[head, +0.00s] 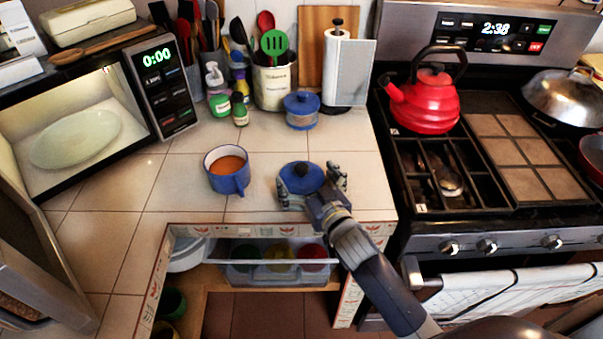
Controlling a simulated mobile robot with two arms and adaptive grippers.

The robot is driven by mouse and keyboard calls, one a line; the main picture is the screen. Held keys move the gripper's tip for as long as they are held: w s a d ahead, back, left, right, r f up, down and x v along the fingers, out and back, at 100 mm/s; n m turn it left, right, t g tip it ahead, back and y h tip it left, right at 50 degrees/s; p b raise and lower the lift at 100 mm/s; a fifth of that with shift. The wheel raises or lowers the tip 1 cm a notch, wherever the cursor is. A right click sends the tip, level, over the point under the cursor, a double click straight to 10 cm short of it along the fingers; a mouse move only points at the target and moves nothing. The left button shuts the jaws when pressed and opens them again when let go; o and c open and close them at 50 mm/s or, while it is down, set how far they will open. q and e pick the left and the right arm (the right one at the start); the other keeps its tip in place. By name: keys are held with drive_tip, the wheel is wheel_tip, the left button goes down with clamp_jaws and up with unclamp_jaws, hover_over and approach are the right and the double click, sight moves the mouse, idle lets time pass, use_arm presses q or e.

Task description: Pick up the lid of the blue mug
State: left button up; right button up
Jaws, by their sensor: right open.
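The blue mug (228,184) stands uncovered on the tiled counter, with an orange-brown drink inside and its handle toward the front right. A round blue lid with a dark knob (301,172) lies on the counter to the right of the mug, near the front edge. I cannot tell whether the fingers touch the lid. My left gripper is not in view.
A blue-lidded jar (302,110) stands behind the lid. An open microwave (75,125) is at the left, and a stove with a red kettle (427,105) at the right. An open drawer (270,250) sits below the counter edge. The tiles around the mug are clear.

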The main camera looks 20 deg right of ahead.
drive_tip(key=shift+w+f, duration=0.1)
drive_tip(key=shift+w, duration=0.4)
drive_tip(key=c, duration=0.7)
drive_tip(key=shift+c, duration=0.2)
